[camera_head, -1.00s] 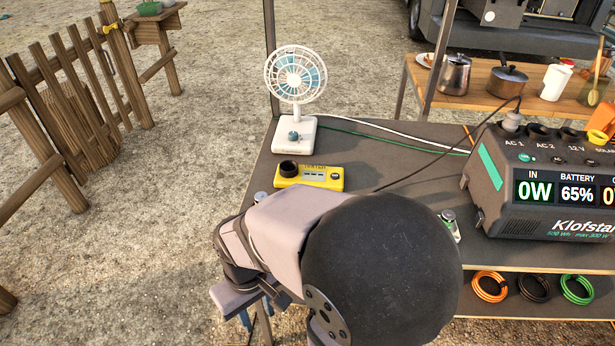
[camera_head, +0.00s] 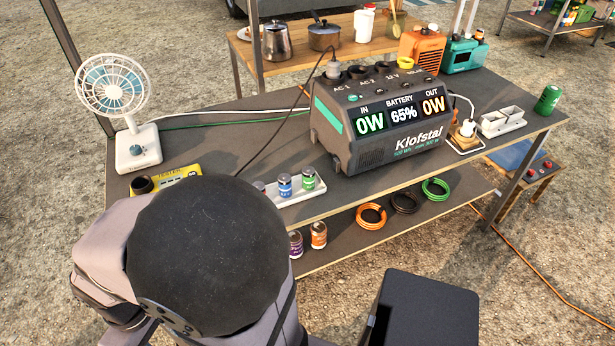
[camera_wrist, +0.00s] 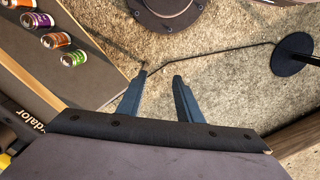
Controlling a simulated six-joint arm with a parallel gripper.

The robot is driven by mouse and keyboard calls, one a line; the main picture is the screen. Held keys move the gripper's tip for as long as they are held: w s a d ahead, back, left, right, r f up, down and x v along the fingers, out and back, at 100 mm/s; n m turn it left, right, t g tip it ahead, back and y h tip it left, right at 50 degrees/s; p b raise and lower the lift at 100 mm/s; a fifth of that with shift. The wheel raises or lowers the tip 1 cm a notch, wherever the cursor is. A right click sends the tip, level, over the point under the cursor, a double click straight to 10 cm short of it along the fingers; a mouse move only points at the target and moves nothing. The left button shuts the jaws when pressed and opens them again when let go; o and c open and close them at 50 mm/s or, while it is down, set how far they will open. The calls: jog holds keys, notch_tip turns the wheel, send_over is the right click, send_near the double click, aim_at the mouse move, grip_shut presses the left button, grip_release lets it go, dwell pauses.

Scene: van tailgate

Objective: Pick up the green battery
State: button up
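A green cylinder (camera_head: 548,99), which looks like a battery, stands at the right end of the table in the head view. A small green-labelled can-like cell (camera_wrist: 75,58) is in the wrist view, at the near end of a row with purple and orange ones on a dark surface. I cannot tell which of the two is the task's green battery. My gripper (camera_wrist: 160,80) is open and empty, its two blue-grey fingers apart over bare ground, to the right of that row. In the head view, my arm hides the gripper.
A power station (camera_head: 375,120) stands mid-table. A white tray (camera_head: 292,196) holds small cells, left of it. A white two-slot holder (camera_head: 502,121) is near the green cylinder. The lower shelf (camera_head: 345,240) bears purple and orange cells and cable coils. A fan (camera_head: 138,145) stands left.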

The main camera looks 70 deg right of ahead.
aim_at(306, 170)
jog(key=shift+c, duration=0.4)
